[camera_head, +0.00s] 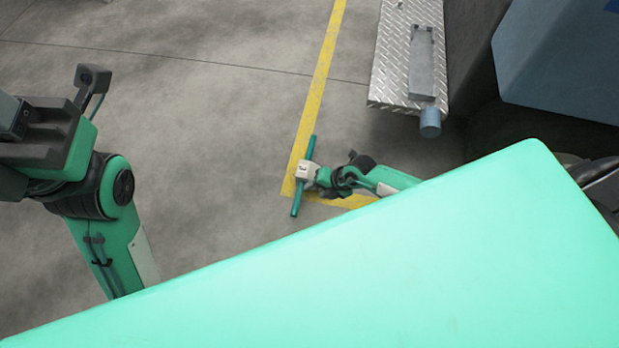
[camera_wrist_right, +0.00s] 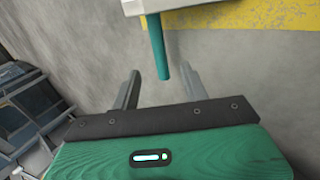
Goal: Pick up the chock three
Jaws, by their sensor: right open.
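A white block (camera_head: 306,170) with a teal rod (camera_head: 309,149) through it, which looks like a chock, lies near the corner of the yellow floor line in the head view. In the right wrist view the white block (camera_wrist_right: 175,4) is cut off at the top edge, and the teal rod (camera_wrist_right: 158,45) points down toward the space between my fingers. My right gripper (camera_wrist_right: 160,85) is open, its two grey fingers on either side of the rod's end. Whether they touch it I cannot tell. My left arm is at the left; its fingers do not show.
A yellow line (camera_head: 320,75) marks the concrete floor. A diamond-plate step (camera_head: 392,60) with a grey block (camera_head: 424,65) on it stands above right. Large blue-grey bodywork (camera_head: 560,65) fills the upper right. Open floor (camera_head: 210,130) lies to the left.

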